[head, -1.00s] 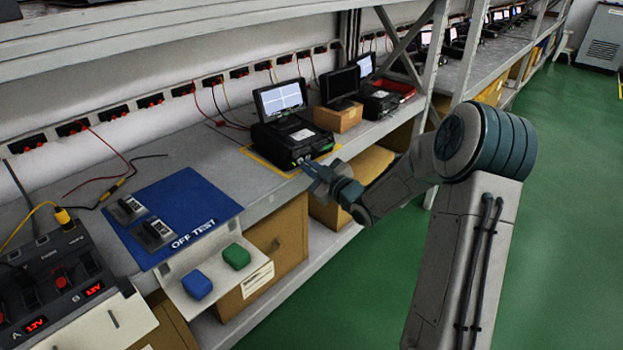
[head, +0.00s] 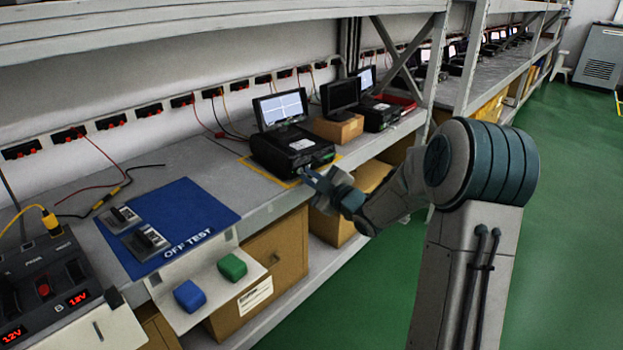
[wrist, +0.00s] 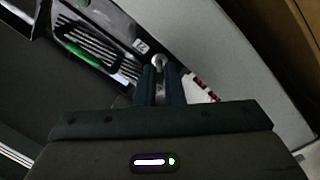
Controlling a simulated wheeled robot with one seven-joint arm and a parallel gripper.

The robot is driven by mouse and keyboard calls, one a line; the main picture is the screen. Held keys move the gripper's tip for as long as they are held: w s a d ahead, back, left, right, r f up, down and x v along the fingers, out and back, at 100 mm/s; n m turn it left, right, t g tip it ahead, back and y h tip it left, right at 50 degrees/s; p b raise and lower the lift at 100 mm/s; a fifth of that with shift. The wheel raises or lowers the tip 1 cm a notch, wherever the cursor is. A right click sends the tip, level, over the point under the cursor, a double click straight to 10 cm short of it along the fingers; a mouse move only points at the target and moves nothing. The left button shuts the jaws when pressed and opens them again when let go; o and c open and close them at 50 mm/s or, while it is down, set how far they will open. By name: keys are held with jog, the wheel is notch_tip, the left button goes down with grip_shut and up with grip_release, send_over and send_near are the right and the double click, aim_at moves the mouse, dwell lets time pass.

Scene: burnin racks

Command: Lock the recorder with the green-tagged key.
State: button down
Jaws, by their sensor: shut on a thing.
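The recorder (head: 283,155) is a black box with a raised lit screen (head: 281,108), standing on the shelf inside a yellow outline. My gripper (head: 314,180) is at its front right corner. In the wrist view my gripper (wrist: 160,82) is shut on a thin pale metal piece, which looks like a key. Its tip end meets a round silvery fitting (wrist: 159,60) at the recorder's edge; how deep it sits cannot be told. No tag colour shows between the fingers. A green block (head: 232,267) and a blue block (head: 189,296) lie on a white ledge (head: 213,293).
A cardboard box (head: 338,129) with a dark screen stands right of the recorder. A blue mat (head: 190,207) marked OFF TEST carries two small devices. A power unit (head: 40,285) is at the lower left. A rack upright (head: 432,75) stands behind my arm.

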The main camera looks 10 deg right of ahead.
jog(key=shift+d+f, duration=0.1)
jog(key=c, duration=1.9)
grip_release()
jog(key=p+v, duration=0.3)
jog(key=v, duration=1.1)
